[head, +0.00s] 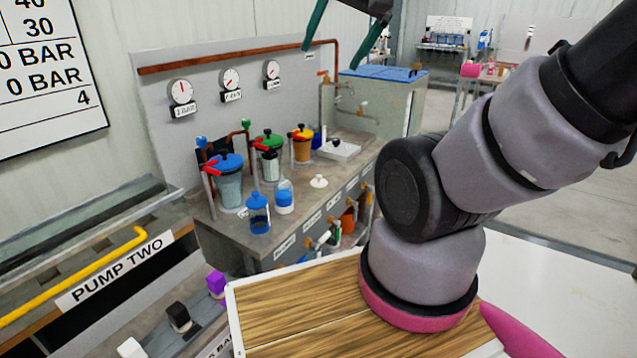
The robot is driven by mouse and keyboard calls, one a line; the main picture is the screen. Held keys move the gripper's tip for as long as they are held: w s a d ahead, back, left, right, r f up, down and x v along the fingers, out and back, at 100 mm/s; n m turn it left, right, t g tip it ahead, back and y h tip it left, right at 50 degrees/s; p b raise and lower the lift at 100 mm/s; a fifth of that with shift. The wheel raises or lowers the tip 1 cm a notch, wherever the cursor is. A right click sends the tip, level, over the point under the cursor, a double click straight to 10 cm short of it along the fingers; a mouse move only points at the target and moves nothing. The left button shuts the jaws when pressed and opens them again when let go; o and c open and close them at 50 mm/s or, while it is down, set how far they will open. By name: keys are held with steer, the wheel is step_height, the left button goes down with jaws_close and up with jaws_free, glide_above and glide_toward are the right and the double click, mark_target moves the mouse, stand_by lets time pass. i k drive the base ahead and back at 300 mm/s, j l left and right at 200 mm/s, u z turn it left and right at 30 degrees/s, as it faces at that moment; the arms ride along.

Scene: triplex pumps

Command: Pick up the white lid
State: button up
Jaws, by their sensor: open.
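The white lid (319,181) is a small round cap with a knob on top. It lies on the grey bench top, near the front edge, right of a small jar with blue contents (284,197). My gripper (343,32) is at the top of the head view, above and behind the bench, with two dark green fingers spread apart and nothing visible between them. It is well apart from the lid. The upper part of the gripper is cut off by the frame edge.
Blue-, green- and orange-lidded vessels (228,183) with red-handled valves stand behind the lid. A white tray (338,149) lies behind right. Gauges (181,92) and a copper pipe (235,54) are on the back panel.

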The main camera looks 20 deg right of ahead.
mark_target(318, 182)
steer(key=i+l, duration=0.15)
steer(key=l, duration=0.2)
steer(key=i+l, duration=0.15)
steer(key=l, duration=0.2)
steer(key=i+l, duration=0.35)
steer(key=i+u, duration=0.05)
